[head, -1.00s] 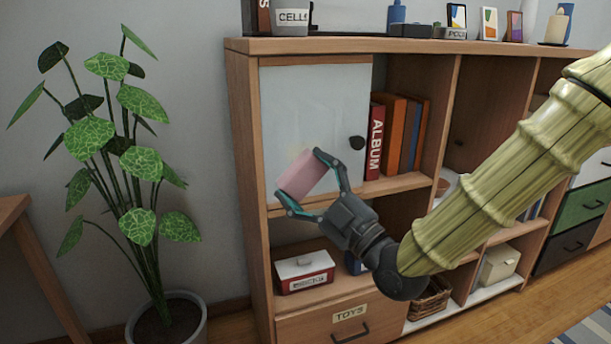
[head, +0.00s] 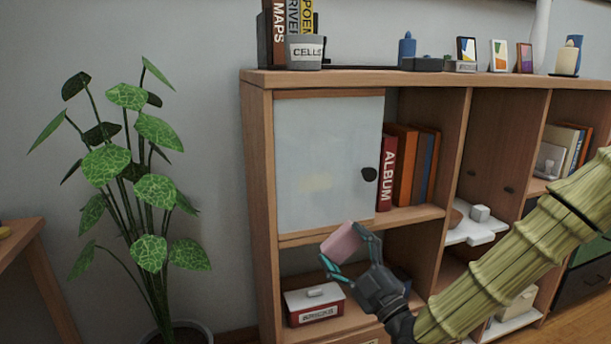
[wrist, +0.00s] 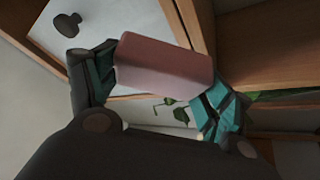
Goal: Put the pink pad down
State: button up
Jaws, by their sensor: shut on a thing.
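The pink pad (head: 342,243) is held between the teal fingertips of my gripper (head: 345,256). In the head view it is tilted, in front of the shelf unit just below the white cabinet door. In the wrist view the pink pad (wrist: 165,68) spans the gap between the two fingers of my gripper (wrist: 160,85), one at each end. The finger behind the pad is partly hidden in the head view.
Books (head: 405,165) fill the cubby to the right. A potted plant (head: 140,190) stands at the left.

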jog(key=w+d+f+m+t+h, duration=0.1)
jog(key=d+f+m+h, duration=0.15)
jog(key=d+f, duration=0.4)
jog(key=d+f+m+t+h, duration=0.1)
jog(key=d+f+h, duration=0.2)
jog(key=f, duration=0.7)
notch_tip(320, 180, up, 30)
jog(key=p, duration=3)
jog(key=shift+a, duration=0.15)
